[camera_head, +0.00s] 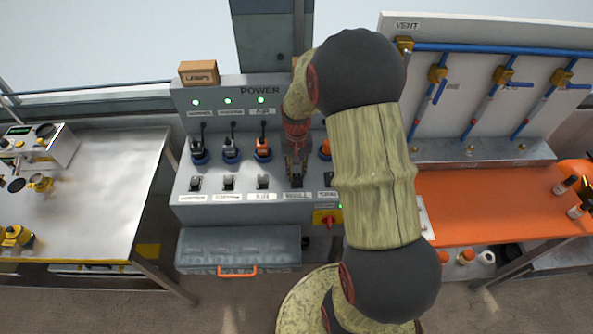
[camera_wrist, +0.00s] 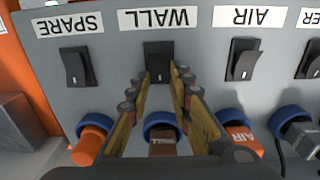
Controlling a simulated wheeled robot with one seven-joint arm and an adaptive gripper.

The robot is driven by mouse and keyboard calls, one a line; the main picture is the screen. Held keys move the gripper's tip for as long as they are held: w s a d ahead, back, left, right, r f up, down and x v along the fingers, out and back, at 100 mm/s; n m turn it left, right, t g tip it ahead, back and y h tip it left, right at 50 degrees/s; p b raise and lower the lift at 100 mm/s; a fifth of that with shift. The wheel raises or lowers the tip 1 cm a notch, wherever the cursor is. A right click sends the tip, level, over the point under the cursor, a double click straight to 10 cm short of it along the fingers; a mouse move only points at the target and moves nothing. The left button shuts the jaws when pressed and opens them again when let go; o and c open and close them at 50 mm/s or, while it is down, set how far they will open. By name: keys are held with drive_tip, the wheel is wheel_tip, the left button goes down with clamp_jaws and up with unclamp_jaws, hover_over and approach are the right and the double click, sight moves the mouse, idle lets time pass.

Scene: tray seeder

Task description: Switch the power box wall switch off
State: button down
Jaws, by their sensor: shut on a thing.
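The grey power box (camera_head: 222,90) stands at the back centre in the head view, with a row of labelled black switches along its lower front. The wall switch (camera_wrist: 158,58) is a black rocker below an upside-down "WALL" label (camera_wrist: 159,18) in the wrist view. My gripper (camera_head: 297,178) reaches down to that switch in the head view. In the wrist view my gripper's (camera_wrist: 159,82) two fingers stand at either side of the switch's lower part, shut on it. In the head view the fingers partly cover the switch, and my arm hides its indicator light.
The spare switch (camera_wrist: 76,67) and air switch (camera_wrist: 243,60) flank it closely. Plugs in blue-ringed sockets sit near the fingers, including an orange one (camera_wrist: 240,137). A red knob on a yellow plate (camera_head: 328,221) lies just below right. An orange bench (camera_head: 480,210) stands right.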

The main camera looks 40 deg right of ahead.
drive_tip(key=t+h+b, duration=0.2)
drive_tip(key=b, duration=0.1)
drive_tip(key=shift+s+a+t+b, duration=0.3)
drive_tip(key=shift+s, duration=0.05)
drive_tip(key=t+b, duration=0.1)
drive_tip(key=b, duration=0.2)
drive_tip(key=shift+s+a+h, duration=0.1)
drive_tip(key=shift+s+h, duration=0.05)
drive_tip(key=shift+h, duration=0.15)
drive_tip(key=shift+b, duration=0.5)
drive_tip(key=shift+s+r+b, duration=0.1)
drive_tip(key=shift+r+b, duration=0.05)
drive_tip(key=shift+b, duration=0.25)
drive_tip(key=c, duration=1.6)
unclamp_jaws()
drive_tip(key=shift+a+r, duration=0.1)
